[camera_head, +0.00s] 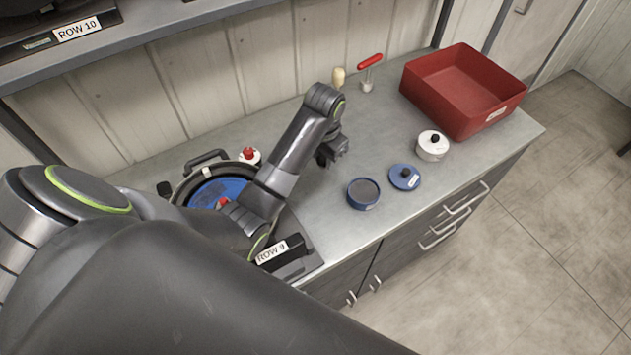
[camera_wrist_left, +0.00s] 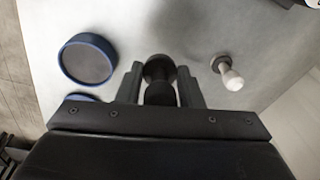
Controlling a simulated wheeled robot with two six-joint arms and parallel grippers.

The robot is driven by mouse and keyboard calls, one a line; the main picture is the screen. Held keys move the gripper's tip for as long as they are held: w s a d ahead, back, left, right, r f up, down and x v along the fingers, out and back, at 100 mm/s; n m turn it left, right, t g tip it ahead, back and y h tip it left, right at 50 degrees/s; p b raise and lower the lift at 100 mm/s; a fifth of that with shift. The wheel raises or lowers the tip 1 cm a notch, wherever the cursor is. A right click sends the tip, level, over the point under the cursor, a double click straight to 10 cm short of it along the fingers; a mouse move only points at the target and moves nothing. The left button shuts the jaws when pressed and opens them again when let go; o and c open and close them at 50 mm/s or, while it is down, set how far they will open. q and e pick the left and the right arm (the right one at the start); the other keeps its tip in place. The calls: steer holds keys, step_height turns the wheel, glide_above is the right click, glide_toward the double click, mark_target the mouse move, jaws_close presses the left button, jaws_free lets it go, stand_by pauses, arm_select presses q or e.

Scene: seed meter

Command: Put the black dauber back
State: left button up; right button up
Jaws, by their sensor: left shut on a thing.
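My left gripper (camera_head: 334,152) is over the bench, behind and left of the open blue tin (camera_head: 363,194). In the left wrist view the gripper (camera_wrist_left: 161,85) is shut on the black dauber (camera_wrist_left: 160,70). The dauber's dark round end shows beyond the fingertips; in the head view I cannot make it out against the dark gripper. The blue tin also shows in the left wrist view (camera_wrist_left: 88,62), apart from the fingers, with a grey surface inside. The blue lid (camera_head: 404,177) with a black knob lies beside it. My right gripper is not in view.
A cream-handled dauber (camera_head: 339,77) and a red-handled tool (camera_head: 370,63) stand at the back. A white pot (camera_head: 433,147) and a red bin (camera_head: 465,90) are right. The seed meter with a blue disc (camera_head: 215,190) and a red-knobbed white pot (camera_head: 249,156) are left.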

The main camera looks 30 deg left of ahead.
arm_select(q)
steer(key=s+r+n+g, duration=0.1)
steer(key=s+r+n, duration=0.1)
steer(key=s, duration=0.1)
glide_above(317, 193)
step_height(317, 193, down, 6)
steer(key=shift+r+p, duration=0.15)
steer(key=shift+p, duration=0.15)
steer(key=shift+f, duration=0.25)
step_height(317, 193, down, 4)
steer(key=shift+f+p, duration=0.1)
steer(key=shift+p, duration=0.35)
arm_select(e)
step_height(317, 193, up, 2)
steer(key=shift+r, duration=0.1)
arm_select(q)
steer(key=shift+f, duration=0.1)
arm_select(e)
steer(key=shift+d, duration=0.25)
arm_select(q)
steer(key=o, duration=1)
steer(key=shift+c, duration=0.2)
